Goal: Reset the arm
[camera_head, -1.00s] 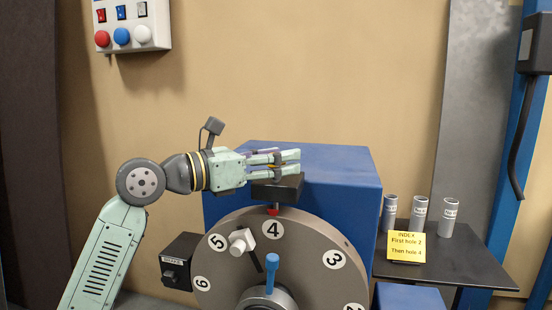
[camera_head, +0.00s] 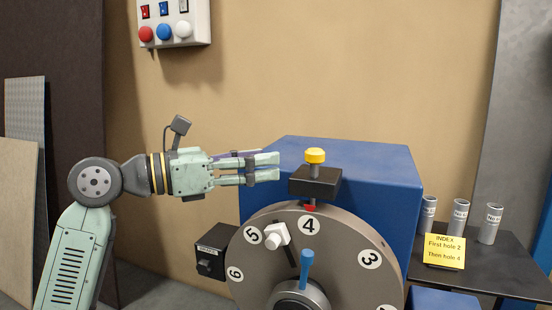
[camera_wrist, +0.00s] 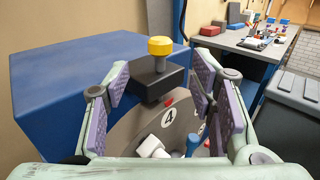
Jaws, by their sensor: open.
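My gripper (camera_head: 278,168) is open and empty, just left of the yellow knob (camera_head: 315,156) on the black block (camera_head: 316,181). In the wrist view the open fingers (camera_wrist: 165,105) frame the yellow knob (camera_wrist: 160,46), with purple pads on their inner sides; the knob is beyond them. The grey index disc (camera_head: 340,235) stands in front of the blue housing (camera_head: 385,170). Its number 4 is at the top under a red mark (camera_head: 310,208). A white handle (camera_head: 276,236) sits near number 5, and a blue-handled lever (camera_head: 306,266) is at the hub.
A black box (camera_head: 212,250) stands left of the disc. Grey cylinders (camera_head: 459,217) and a yellow note (camera_head: 444,251) reading "First hole 2, Then hole 4" stand on the right shelf (camera_head: 505,275). A button box (camera_head: 175,22) hangs on the wall. Space above my gripper is clear.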

